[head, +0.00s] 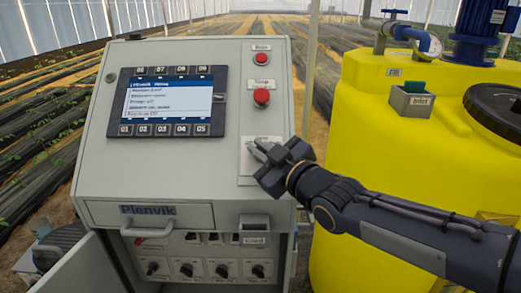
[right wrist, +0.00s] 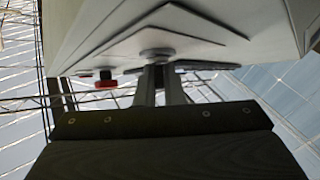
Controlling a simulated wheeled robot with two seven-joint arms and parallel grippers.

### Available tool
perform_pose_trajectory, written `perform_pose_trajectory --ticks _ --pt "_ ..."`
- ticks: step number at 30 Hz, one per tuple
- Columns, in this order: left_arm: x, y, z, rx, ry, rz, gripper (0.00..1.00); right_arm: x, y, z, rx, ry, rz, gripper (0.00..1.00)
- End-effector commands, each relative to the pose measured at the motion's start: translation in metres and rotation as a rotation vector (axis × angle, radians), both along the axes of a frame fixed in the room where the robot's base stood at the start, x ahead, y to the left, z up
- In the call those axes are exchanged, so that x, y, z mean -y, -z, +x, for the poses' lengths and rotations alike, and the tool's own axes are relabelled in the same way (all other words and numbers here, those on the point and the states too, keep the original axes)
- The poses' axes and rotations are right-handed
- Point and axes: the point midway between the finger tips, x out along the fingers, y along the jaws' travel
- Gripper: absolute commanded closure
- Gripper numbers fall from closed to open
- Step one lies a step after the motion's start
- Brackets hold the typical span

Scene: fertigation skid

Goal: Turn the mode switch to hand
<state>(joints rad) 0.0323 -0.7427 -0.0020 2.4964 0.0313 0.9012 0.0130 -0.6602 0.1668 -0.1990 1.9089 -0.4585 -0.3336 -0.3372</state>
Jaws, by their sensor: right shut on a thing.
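The mode switch is on a pale plate (head: 246,168) at the right of the grey control cabinet's sloping face. In the head view my right gripper (head: 263,153) covers the switch, so its pointer and markings are hidden. In the right wrist view the switch's round base (right wrist: 157,54) shows on the panel, and the two fingers of my right gripper (right wrist: 163,84) reach up to it, close together. My right gripper is shut on the switch handle. My left gripper is not in view.
A screen with keys (head: 168,101) is at the left of the cabinet face. Two red buttons, an upper (head: 261,58) and a lower one (head: 261,97), sit above the switch plate. An open lower bay holds several black knobs (head: 186,270). A yellow tank (head: 375,130) stands close at right.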

Motion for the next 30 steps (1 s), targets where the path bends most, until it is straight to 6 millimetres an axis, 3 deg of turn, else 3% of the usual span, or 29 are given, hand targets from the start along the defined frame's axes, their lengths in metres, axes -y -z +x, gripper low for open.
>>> perform_pose_trajectory --ticks 13,30 --pt "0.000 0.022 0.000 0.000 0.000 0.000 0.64 -0.002 0.002 -0.001 0.000 0.106 0.100 1.00" --pt "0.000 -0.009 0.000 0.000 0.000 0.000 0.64 0.000 -0.001 0.001 0.000 0.428 0.383 1.00"
